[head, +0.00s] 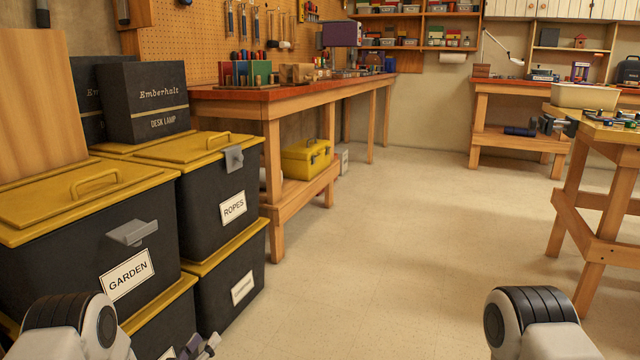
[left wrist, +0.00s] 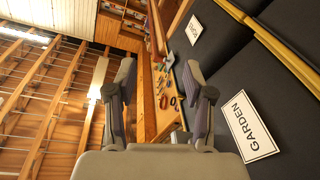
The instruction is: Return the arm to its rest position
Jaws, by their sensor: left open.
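My left gripper (head: 200,346) shows only in part at the bottom edge of the head view, just in front of the lower storage bins. In the left wrist view my left gripper (left wrist: 158,80) has its two fingers spread wide apart, with nothing between them. The white and black joint of my left arm (head: 72,328) is at the bottom left. The matching joint of my right arm (head: 535,322) is at the bottom right; the right gripper is out of view.
Stacked black bins with yellow lids, labelled GARDEN (head: 90,235) and ROPES (head: 205,210), stand close on the left. A long workbench (head: 290,88) runs behind them. A wooden table (head: 600,130) stands at right. The floor (head: 400,230) between is clear.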

